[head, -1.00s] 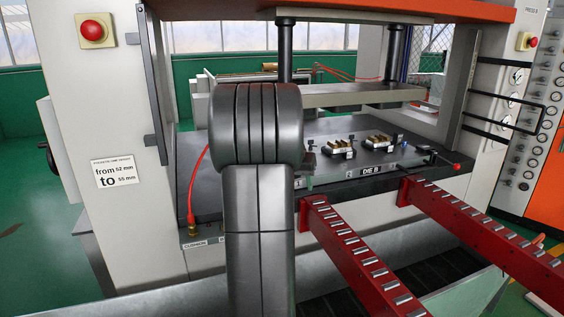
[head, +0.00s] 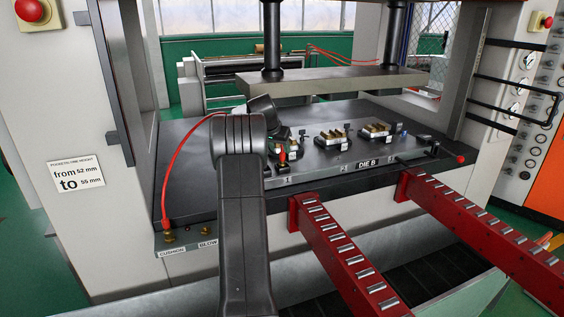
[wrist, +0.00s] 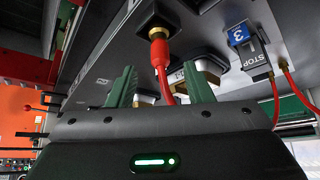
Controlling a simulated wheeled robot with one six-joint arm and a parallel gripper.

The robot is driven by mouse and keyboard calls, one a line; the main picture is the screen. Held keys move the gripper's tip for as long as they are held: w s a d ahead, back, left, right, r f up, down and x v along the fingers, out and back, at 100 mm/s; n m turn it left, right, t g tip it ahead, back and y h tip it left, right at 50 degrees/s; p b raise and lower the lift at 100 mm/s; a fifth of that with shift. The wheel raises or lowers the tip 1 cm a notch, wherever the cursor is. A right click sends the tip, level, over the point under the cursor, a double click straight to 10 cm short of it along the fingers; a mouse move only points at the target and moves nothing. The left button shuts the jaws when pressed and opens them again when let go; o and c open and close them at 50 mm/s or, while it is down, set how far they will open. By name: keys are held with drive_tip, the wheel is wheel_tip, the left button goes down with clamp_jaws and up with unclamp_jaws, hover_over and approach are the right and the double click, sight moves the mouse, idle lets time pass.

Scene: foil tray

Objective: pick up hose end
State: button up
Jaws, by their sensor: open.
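The hose end, a red sleeve with a brass nut (wrist: 160,50), shows in the wrist view against a dark square block. Its red hose drops between the two green fingers of my gripper (wrist: 159,68). The fingers are apart, one on each side of the hose, and the sleeve is just beyond their tips. I cannot tell whether they touch the hose. In the head view a small red piece, seemingly the hose end (head: 282,155), shows on the press bed beside my wrist. My arm hides much of the gripper there.
A red hose (head: 180,160) arches from a brass fitting on the bed's front left. Brass-topped blocks (head: 332,137) stand on the dark bed (head: 330,165). Two red roller rails (head: 345,255) jut from the front. A blue-labelled stop block (wrist: 240,38) is beside the hose end.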

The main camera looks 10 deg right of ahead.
sight(281, 154)
drive_tip(key=shift+p+x, duration=0.7)
drive_tip(key=shift+x, duration=2.5)
drive_tip(key=shift+s+a+f, duration=0.1)
drive_tip(key=shift+s+a, duration=0.05)
drive_tip(key=shift+s, duration=0.05)
clamp_jaws()
